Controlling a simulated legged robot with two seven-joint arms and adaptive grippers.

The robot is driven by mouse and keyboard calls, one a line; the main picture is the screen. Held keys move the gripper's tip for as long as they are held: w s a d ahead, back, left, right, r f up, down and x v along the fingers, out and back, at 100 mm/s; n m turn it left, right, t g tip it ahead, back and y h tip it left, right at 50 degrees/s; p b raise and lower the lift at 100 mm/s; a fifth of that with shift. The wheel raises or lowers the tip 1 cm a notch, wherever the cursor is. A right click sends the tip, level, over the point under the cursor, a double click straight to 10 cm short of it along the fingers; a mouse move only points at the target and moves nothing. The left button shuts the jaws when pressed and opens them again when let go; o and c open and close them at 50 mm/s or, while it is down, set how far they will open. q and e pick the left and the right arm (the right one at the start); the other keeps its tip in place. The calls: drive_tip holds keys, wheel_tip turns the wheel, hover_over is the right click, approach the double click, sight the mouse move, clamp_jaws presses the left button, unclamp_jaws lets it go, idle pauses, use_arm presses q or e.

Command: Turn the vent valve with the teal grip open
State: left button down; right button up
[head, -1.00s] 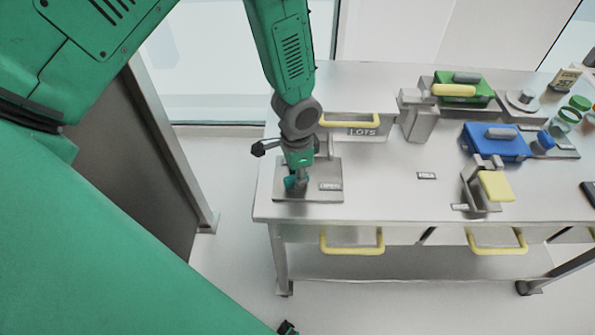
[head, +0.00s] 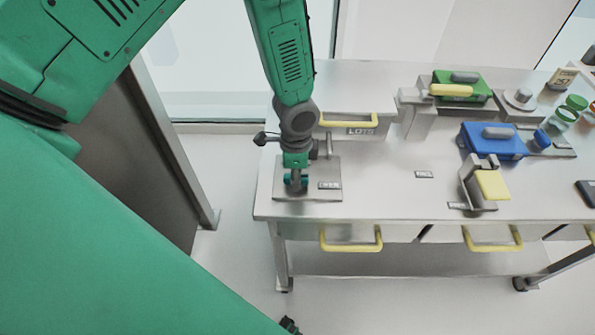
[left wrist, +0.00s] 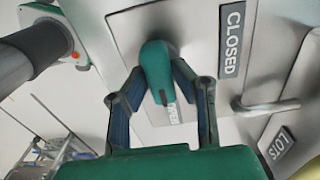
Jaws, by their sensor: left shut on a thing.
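The vent valve's teal grip (left wrist: 155,68) stands between the two fingers of my left gripper (left wrist: 163,90) in the left wrist view. The gripper is shut on it, with a finger at each side. In the head view, my left gripper (head: 296,178) points down over the valve's steel plate (head: 310,194) at the bench's left end, hiding most of the valve. A "CLOSED" label (left wrist: 232,38) lies right of the grip in the left wrist view. A second label (left wrist: 173,114) shows partly between the fingers, its text unreadable. My right gripper is not in view.
A steel box with a yellow handle and "LOTS" label (head: 361,131) stands behind the plate. A thin upright post (head: 329,146) is close to my wrist. The bench (head: 385,200) between is mostly clear.

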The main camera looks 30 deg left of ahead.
use_arm(q)
drive_tip(key=c, duration=1.4)
unclamp_jaws()
drive_tip(key=shift+a, duration=0.1)
drive_tip(key=shift+o, duration=0.2)
drive_tip(key=shift+w+r, duration=0.1)
drive_tip(key=shift+r, duration=0.15)
wheel_tip(320, 180, up, 11)
drive_tip(key=shift+r, duration=0.2)
